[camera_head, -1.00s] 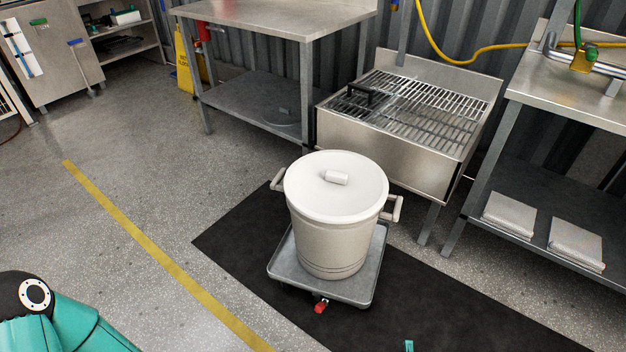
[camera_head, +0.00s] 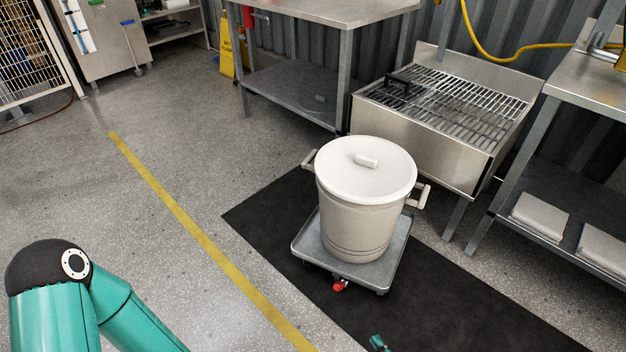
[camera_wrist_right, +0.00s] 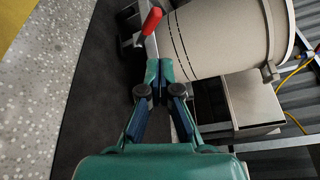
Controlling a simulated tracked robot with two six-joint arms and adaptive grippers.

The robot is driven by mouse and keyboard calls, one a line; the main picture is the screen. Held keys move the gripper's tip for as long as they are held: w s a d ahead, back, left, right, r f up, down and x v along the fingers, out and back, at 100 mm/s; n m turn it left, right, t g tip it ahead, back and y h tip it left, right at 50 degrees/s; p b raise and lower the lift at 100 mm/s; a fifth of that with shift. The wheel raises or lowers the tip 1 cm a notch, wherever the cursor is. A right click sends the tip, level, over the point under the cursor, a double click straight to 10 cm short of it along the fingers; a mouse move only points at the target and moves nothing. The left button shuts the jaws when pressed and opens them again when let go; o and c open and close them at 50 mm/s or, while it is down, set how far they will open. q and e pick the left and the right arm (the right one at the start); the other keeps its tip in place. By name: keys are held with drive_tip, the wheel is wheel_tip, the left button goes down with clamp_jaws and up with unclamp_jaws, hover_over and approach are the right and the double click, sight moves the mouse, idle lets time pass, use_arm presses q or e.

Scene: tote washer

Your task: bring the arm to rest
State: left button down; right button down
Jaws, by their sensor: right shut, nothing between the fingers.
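My right gripper (camera_wrist_right: 160,72) is shut and empty in the right wrist view, its two fingertips together. Only a small teal tip of it (camera_head: 378,343) shows at the bottom edge of the head view, in front of the dolly. A white lidded pot (camera_head: 364,200) stands upright on a grey dolly (camera_head: 310,251); the pot also shows large in the right wrist view (camera_wrist_right: 225,38). The gripper looks apart from both. My left arm (camera_head: 75,300) is at the lower left of the head view; its gripper is out of frame.
The dolly has a red lever (camera_head: 340,286) and stands on a black mat (camera_head: 262,215). A steel sink with a grating (camera_head: 425,130) is behind it, between a steel table (camera_head: 340,8) and a shelved bench (camera_head: 590,90). Floor left of the yellow line (camera_head: 190,225) is clear.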

drive_tip(key=s+a+r+n+g+y+b, duration=0.1)
drive_tip(key=s+a+n+g+y, duration=0.3)
drive_tip(key=a, duration=0.3)
drive_tip(key=s+a+r+n+g+y+b, duration=0.2)
drive_tip(key=s+a+g+y, duration=0.2)
drive_tip(key=a+g, duration=0.3)
drive_tip(key=s+d+n+g+h+b, duration=0.3)
drive_tip(key=s+n+g+h, duration=0.45)
drive_tip(key=s, duration=0.35)
drive_tip(key=w+r+n+t+h+b, duration=0.2)
drive_tip(key=w+r+n+t+h, duration=0.15)
drive_tip(key=w+r, duration=0.2)
wheel_tip(320, 180, up, 32)
drive_tip(key=y+p, duration=0.1)
drive_tip(key=p, duration=3.1)
drive_tip(key=shift+d+f+m, duration=0.2)
drive_tip(key=shift+m, duration=0.1)
drive_tip(key=shift+w, duration=0.1)
